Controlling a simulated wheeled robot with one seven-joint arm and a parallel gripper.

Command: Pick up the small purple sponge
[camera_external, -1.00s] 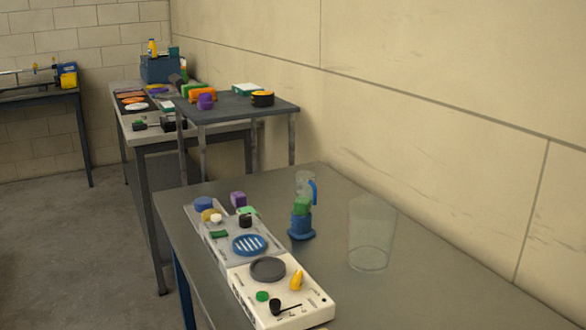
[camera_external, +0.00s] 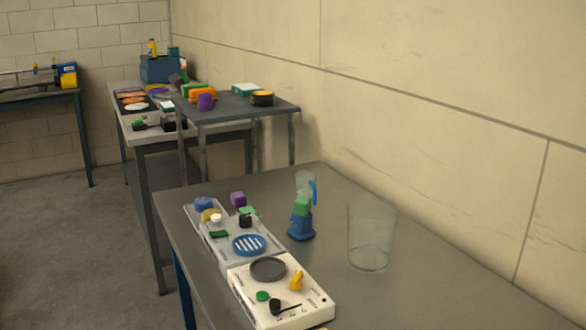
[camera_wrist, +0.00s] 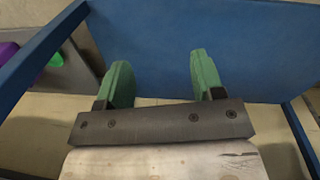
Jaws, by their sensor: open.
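A small purple block (camera_external: 238,198) lies at the far end of the near table, beside the pale trays. Another purple item (camera_external: 205,102) is on the dark raised shelf, in front of orange pieces. I cannot tell which of them is the sponge. In the wrist view a purple shape (camera_wrist: 8,52) is cut off at the left edge, beside a small green patch. My gripper (camera_wrist: 163,80) shows in the wrist view with its two green fingers wide apart and nothing between them. My gripper is not recognisable in the external view.
A blue panel (camera_wrist: 210,30) fills the wrist view beyond the fingers. The near table (camera_external: 440,285) bears a clear cup (camera_external: 370,235), a blue and green item (camera_external: 301,228) and a cream panel (camera_external: 305,307) with small parts. The table's right side is bare.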

